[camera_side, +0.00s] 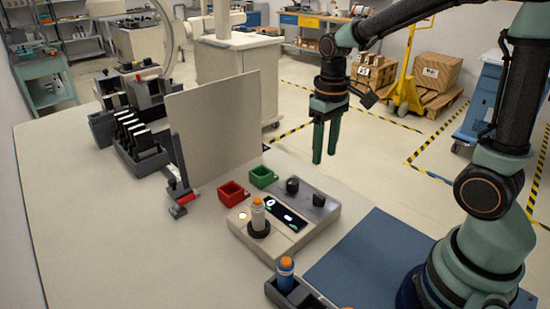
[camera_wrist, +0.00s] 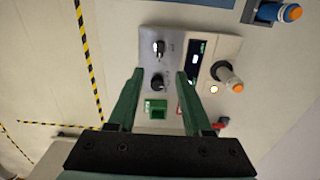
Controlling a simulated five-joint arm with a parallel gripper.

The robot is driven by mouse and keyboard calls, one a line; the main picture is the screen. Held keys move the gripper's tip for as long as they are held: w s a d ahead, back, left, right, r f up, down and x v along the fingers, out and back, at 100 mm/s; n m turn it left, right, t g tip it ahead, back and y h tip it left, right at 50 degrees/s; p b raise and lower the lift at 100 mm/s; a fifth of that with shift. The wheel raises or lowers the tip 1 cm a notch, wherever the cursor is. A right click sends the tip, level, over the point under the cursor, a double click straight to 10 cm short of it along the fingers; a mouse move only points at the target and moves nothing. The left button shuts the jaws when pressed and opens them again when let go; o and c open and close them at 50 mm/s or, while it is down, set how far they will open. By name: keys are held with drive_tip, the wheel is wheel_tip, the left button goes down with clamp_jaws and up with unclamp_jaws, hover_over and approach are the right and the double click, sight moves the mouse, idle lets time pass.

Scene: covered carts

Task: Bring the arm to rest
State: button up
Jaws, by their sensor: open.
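My gripper (camera_side: 325,142) hangs above the table with its two green fingers pointing down, apart and empty. It is above and behind the grey control box in the side view. In the wrist view my gripper (camera_wrist: 160,98) shows its two fingers spread wide, with nothing between them but the more distant box and table.
The control box (camera_side: 325,214) carries dark knobs, a display and a white, orange-capped bottle (camera_side: 258,214). Red (camera_side: 233,193) and green (camera_side: 263,177) bins stand beside it. A beige upright panel (camera_side: 215,128) stands left. A blue mat (camera_side: 365,262) lies right. Another orange-capped bottle (camera_side: 286,274) stands in front.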

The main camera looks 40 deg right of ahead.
drive_tip(key=s+a+r+t, duration=0.3)
drive_tip(key=s+r+t, duration=0.2)
drive_tip(key=r, duration=0.2)
drive_tip(key=shift+s+a+r+t, duration=0.25)
drive_tip(key=shift+r+t, duration=0.05)
idle(0.9)
